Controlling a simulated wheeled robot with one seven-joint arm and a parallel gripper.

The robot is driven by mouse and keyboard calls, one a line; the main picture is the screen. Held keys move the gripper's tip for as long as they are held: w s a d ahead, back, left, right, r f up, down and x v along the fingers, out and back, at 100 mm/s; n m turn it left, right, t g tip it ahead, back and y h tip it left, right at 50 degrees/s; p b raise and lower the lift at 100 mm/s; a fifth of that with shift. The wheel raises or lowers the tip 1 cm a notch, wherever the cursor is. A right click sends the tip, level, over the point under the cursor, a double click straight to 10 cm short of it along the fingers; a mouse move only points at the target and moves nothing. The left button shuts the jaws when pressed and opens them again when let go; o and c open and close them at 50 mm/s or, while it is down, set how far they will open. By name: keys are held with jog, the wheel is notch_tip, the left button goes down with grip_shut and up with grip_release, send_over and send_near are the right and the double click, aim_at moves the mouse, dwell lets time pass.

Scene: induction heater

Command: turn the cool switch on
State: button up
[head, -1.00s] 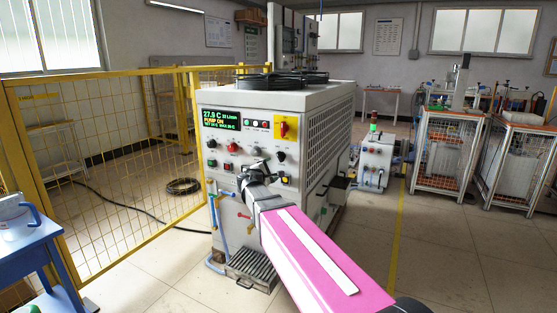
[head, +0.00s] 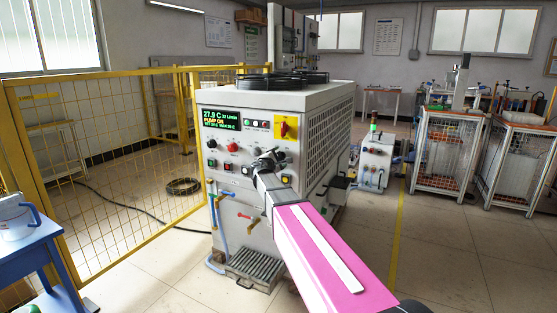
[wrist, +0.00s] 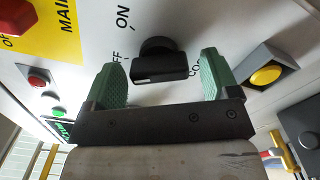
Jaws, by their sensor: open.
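The cool switch appears to be the black rotary knob (wrist: 160,66) in the wrist view, on the machine's white front panel. "ON" is printed above its left side and a partly hidden "FF" to its left. A label starting "CO" on its right is mostly covered by a finger. My gripper (wrist: 165,78) is open, with one green fingertip on each side of the knob. Small gaps seem to remain; I cannot tell if either finger touches. In the head view my gripper (head: 268,160) is at the panel's lower right and blocks part of it.
A yellow button (wrist: 266,75) sits right of the right finger. Red (wrist: 38,82) and green (wrist: 58,112) lamps are at left, near the red main switch (head: 283,127) on its yellow plate. A yellow mesh fence (head: 110,160) stands left of the machine.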

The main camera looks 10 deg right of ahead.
jog(key=c, duration=0.9)
jog(key=shift+m, duration=0.3)
jog(key=m, duration=0.3)
jog(key=shift+r+m, duration=0.1)
jog(key=shift+m, duration=1.9)
